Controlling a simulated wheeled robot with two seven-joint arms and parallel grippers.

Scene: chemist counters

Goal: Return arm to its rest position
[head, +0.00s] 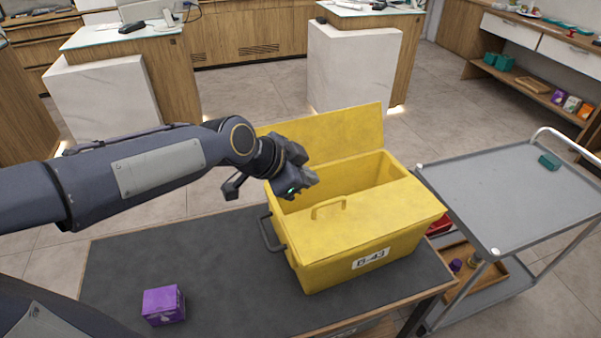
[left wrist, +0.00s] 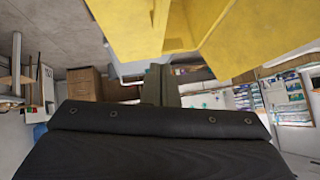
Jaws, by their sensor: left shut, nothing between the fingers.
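My left arm reaches in from the left in the head view. Its gripper (head: 298,184) is over the left side of the yellow box (head: 365,226), close to the box's opening; I cannot tell whether it touches. The gripper is shut with nothing held. In the left wrist view the shut fingers (left wrist: 160,84) point away beneath the yellow box (left wrist: 205,25), which fills the top. The box stands on a dark table (head: 190,262), with one lid flap raised at the back and the front half covered. My right gripper is not in view.
A purple carton (head: 163,305) lies on the table at the front left. A grey trolley (head: 515,195) stands right of the table, with a small green item (head: 549,161) on top. White counters (head: 355,67) stand behind. The table between carton and box is clear.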

